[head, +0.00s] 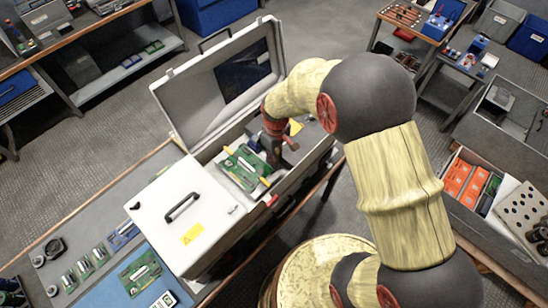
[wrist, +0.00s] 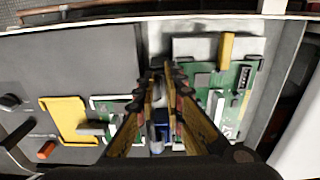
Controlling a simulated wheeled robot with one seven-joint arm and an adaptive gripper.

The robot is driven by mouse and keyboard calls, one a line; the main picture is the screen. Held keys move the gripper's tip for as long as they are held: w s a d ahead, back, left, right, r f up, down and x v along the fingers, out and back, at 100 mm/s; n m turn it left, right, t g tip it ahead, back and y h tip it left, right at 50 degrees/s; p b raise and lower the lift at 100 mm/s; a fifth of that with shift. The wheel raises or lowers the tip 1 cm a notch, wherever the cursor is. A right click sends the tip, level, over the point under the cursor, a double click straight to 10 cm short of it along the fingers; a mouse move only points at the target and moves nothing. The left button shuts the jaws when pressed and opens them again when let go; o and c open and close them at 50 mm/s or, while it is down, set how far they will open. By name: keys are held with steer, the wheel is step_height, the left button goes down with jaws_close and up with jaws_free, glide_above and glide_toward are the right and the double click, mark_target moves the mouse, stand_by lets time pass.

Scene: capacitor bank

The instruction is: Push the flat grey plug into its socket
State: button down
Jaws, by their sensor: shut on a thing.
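My gripper (wrist: 158,85) points down into the open case, with its fingers close together on something thin. What it holds is mostly hidden between the dark finger pads; it seems to be the flat grey plug, but its shape is unclear. In the head view my gripper (head: 274,157) is over the case interior, right of a green circuit board (head: 240,168). In the wrist view a green board (wrist: 232,90) lies right of the fingers. A blue part (wrist: 161,118) shows between the fingers. I cannot make out the socket for certain.
A yellow bracket (wrist: 64,119) and an orange button (wrist: 47,150) are left of the fingers. The case's grey lid (head: 190,100) stands open behind. A white panel (head: 172,217) covers its front part. Boards and cylinders lie on the bench (head: 100,225) at left.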

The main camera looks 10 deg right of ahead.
steer(key=shift+r, duration=0.25)
steer(key=shift+r+p, duration=1.25)
steer(key=shift+r, duration=0.55)
steer(key=shift+s+a, duration=1.15)
steer(key=shift+a, duration=0.55)
steer(key=shift+s+a, duration=1.15)
steer(key=shift+a, duration=0.6)
steer(key=shift+s+a, duration=1.15)
steer(key=shift+a, duration=0.55)
steer(key=shift+f, duration=0.25)
steer(key=shift+f, duration=0.35)
steer(key=shift+f+b, duration=0.8)
steer(key=shift+f, duration=0.15)
steer(key=c, duration=1.8)
jaws_free()
